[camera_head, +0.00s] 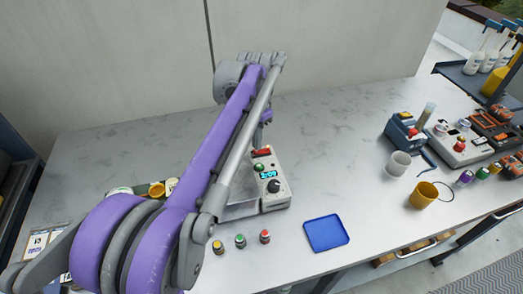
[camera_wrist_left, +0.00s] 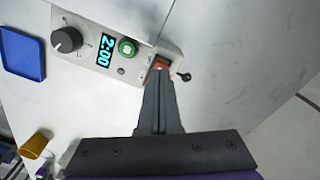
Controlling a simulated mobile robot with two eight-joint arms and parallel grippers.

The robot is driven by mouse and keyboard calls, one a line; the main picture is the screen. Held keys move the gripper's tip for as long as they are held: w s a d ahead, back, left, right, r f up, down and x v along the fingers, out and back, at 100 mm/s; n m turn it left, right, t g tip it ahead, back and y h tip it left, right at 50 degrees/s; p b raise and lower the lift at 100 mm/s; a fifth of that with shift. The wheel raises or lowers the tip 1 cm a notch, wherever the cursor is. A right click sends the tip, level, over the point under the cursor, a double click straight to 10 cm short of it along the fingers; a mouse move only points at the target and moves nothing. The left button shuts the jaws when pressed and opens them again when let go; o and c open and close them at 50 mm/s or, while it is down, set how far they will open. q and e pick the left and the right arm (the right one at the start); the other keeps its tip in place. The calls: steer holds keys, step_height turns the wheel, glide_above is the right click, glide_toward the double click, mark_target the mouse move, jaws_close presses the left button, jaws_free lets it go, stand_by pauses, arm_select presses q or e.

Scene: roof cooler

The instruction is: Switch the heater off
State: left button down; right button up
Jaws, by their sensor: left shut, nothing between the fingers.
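The heater's grey control box (camera_head: 271,202) stands on the table, partly behind my left arm in the head view. It has a dark knob (camera_head: 274,186), a lit display (camera_head: 268,174), a green button (camera_head: 259,167) and a red rocker switch (camera_head: 262,152). In the wrist view the display (camera_wrist_left: 107,50) reads 2:00, with the green button (camera_wrist_left: 128,48) beside it. My left gripper (camera_wrist_left: 160,76) is shut and empty, its tips at the red switch (camera_wrist_left: 161,64) and partly covering it. I cannot tell whether they touch or which way the switch is tipped. My right gripper is out of view.
A blue tray (camera_head: 326,233) lies right of the box. A yellow cup (camera_head: 423,195), a pale cup (camera_head: 398,163) and another device (camera_head: 460,147) are at the right. The table between is clear.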

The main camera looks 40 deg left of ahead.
arm_select(q)
steer(key=shift+f+b, duration=0.4)
steer(key=shift+f, duration=0.4)
steer(key=shift+r, duration=0.15)
step_height(320, 180, up, 7)
steer(key=p, duration=0.6)
stand_by(0.4)
stand_by(0.4)
